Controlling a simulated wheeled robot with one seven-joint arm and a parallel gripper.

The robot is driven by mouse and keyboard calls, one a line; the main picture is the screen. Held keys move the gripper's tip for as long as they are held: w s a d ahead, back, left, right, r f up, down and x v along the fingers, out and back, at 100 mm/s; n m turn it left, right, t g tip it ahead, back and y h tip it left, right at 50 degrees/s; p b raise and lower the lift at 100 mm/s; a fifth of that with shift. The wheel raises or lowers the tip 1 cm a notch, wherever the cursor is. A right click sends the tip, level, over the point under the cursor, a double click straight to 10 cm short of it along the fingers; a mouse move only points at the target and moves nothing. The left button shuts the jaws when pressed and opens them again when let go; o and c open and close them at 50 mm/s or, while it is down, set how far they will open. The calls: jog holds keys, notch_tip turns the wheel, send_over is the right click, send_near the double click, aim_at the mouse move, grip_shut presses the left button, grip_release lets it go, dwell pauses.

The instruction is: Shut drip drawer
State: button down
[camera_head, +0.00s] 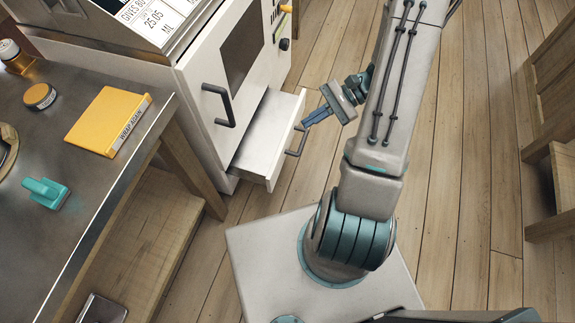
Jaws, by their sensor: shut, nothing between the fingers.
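The drip drawer (267,138) is a pale, shallow drawer low in the white machine (195,75). It is pulled out from the machine toward the right. It has a dark bar handle (297,141) on its front. My gripper (306,123) is at the drawer's front, close by the handle, with its blue fingers together and nothing held. I cannot tell whether the fingertips touch the handle or the drawer front.
A dark-topped table (100,192) stands at the left with a yellow book (106,118), a teal object (46,193) and small jars. A wooden frame (550,150) stands at the right. The plank floor (465,150) between is clear.

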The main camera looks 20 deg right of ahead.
jog(key=d+f+m+t+y+b, duration=0.1)
jog(key=d+f+m+t+b, duration=0.15)
jog(key=f, duration=0.65)
jog(key=d+f+m+t+y+b, duration=0.2)
jog(key=f+m+t+b, duration=0.15)
jog(key=f, duration=0.55)
jog(key=m+t+h+b, duration=0.1)
jog(key=m+t+b, duration=0.5)
send_near(279, 157)
jog(key=b+x, duration=0.2)
jog(key=x, duration=0.1)
jog(key=b+x, duration=0.1)
jog(key=x, duration=0.1)
jog(key=shift+w+f, duration=0.15)
jog(key=shift+f, duration=0.25)
jog(key=shift+b+x, duration=0.3)
jog(key=shift+x, duration=0.5)
jog(key=shift+r, duration=0.15)
